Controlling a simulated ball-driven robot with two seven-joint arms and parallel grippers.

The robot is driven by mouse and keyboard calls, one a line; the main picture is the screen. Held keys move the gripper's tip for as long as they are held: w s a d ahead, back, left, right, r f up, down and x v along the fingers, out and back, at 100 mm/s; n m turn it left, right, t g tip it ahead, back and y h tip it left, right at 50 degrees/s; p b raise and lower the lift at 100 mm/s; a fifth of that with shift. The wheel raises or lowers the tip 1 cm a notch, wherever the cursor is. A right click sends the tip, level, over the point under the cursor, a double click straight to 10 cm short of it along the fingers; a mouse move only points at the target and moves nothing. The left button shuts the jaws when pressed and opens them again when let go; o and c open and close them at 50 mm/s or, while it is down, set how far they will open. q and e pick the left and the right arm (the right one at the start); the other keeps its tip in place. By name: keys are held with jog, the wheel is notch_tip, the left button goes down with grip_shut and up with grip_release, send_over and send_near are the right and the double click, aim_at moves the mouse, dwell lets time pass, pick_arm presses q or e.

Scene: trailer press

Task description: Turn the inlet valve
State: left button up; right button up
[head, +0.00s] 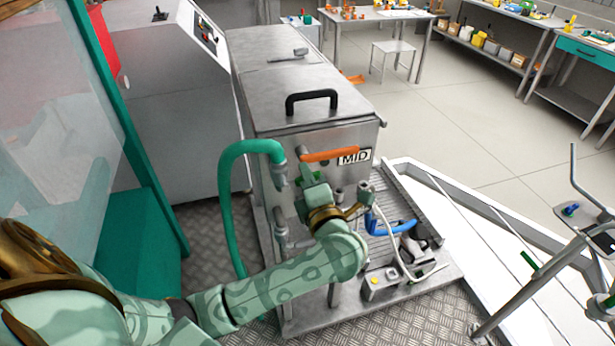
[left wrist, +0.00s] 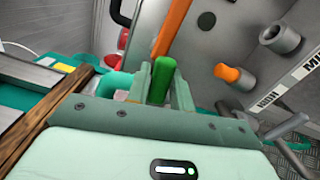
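An orange lever handle (head: 330,155) sticks out on the front of the steel tank, beside the MID label. It also shows in the left wrist view as an orange bar (left wrist: 172,32). My left gripper (head: 309,180) is at the tank front, just below the handle's left end. In the left wrist view my left gripper (left wrist: 166,88) has its fingers close on both sides of a green cylindrical grip (left wrist: 162,76), with no clear gap. The grip's base is hidden, so its link to the orange bar cannot be told. My right gripper is not in view.
A green hose (head: 228,190) loops down left of the steel tank (head: 300,70).

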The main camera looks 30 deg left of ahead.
pick_arm(q)
jog(key=c, duration=0.3)
jog(key=shift+m+p, duration=0.4)
jog(key=shift+p, duration=0.25)
jog(key=shift+f+m+p, duration=0.1)
jog(key=shift+m+p, duration=0.2)
jog(key=shift+p, duration=0.05)
jog(key=shift+f, duration=0.2)
jog(key=o, duration=0.8)
jog(key=shift+o, duration=0.2)
jog(key=shift+d, duration=0.1)
